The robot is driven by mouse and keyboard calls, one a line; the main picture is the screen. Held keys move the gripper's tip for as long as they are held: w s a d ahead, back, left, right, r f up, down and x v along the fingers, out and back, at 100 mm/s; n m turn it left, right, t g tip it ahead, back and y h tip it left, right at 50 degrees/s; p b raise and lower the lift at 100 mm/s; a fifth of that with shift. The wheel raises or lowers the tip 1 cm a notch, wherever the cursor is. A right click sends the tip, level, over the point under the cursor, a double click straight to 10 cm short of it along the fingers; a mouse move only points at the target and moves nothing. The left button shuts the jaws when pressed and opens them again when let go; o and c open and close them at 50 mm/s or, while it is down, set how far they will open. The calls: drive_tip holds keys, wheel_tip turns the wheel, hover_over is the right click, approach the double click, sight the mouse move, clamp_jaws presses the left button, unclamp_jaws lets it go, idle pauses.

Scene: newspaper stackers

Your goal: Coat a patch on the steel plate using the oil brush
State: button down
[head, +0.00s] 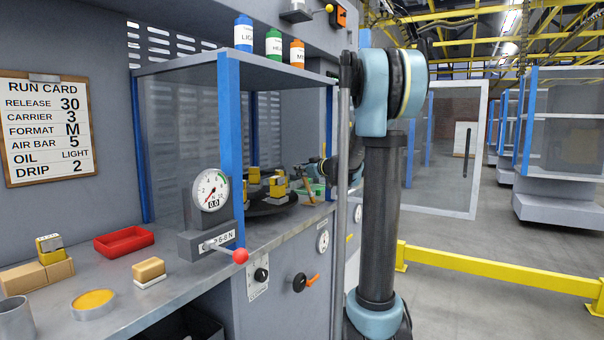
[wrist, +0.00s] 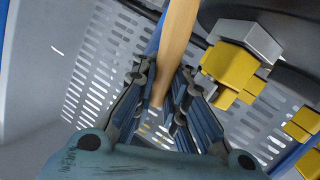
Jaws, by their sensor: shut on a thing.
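In the wrist view my gripper (wrist: 163,80) is shut on a pale wooden handle (wrist: 178,35), which I take to be the oil brush. The handle runs up out of the top of the picture; its bristles are not in sight. In the head view my wrist and gripper (head: 322,170) are small and partly hidden, inside the blue-framed cabinet behind the post. I cannot make out the steel plate for certain in either view.
Yellow and grey blocks (wrist: 232,62) are close to the right of my gripper. A dark turntable (head: 262,208) carries yellow blocks. A gauge (head: 210,190), red tray (head: 124,241) and yellow-filled dish (head: 93,303) stand on the bench. A blue post (head: 230,150) edges the cabinet.

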drive_tip(key=shift+s+a+f, duration=0.1)
drive_tip(key=shift+s+a, duration=0.4)
drive_tip(key=shift+s, duration=0.2)
drive_tip(key=shift+s+a, duration=0.5)
drive_tip(key=shift+s, duration=0.15)
wheel_tip(320, 180, up, 6)
idle(0.5)
wheel_tip(320, 180, up, 3)
drive_tip(key=shift+r, duration=0.1)
idle(0.3)
idle(0.6)
